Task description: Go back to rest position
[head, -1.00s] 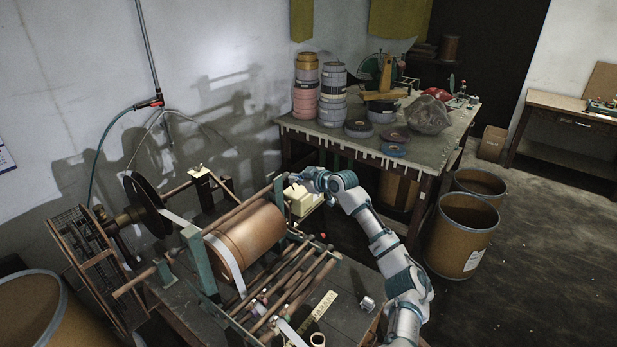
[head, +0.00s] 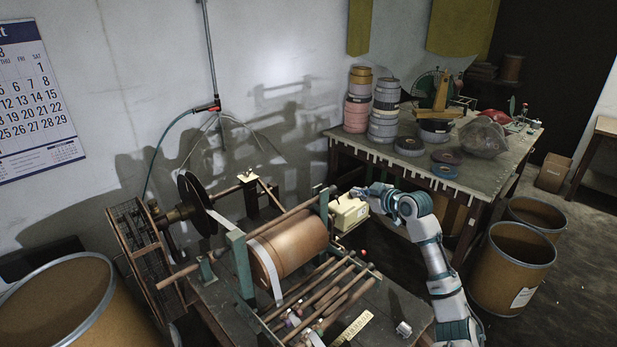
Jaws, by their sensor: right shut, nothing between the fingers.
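My right arm comes in from the lower right, and my right gripper (head: 357,191) is shut and empty. It is beside the cream box (head: 349,213) at the right end of the winding machine; I cannot tell whether it touches the box. The machine carries a large copper-coloured roller (head: 290,245) with a white tape (head: 265,268) running over its left end. A dark reel disc (head: 196,204) stands on the machine's left side. My left gripper is not in view.
A worktable (head: 470,185) behind holds stacked tape rolls (head: 384,110) and a plastic-wrapped bundle (head: 482,137). Brown drums (head: 512,270) stand at the right, and another large drum (head: 60,305) at lower left. Wooden rods (head: 325,290) lie on the machine's front. Open floor shows at far right.

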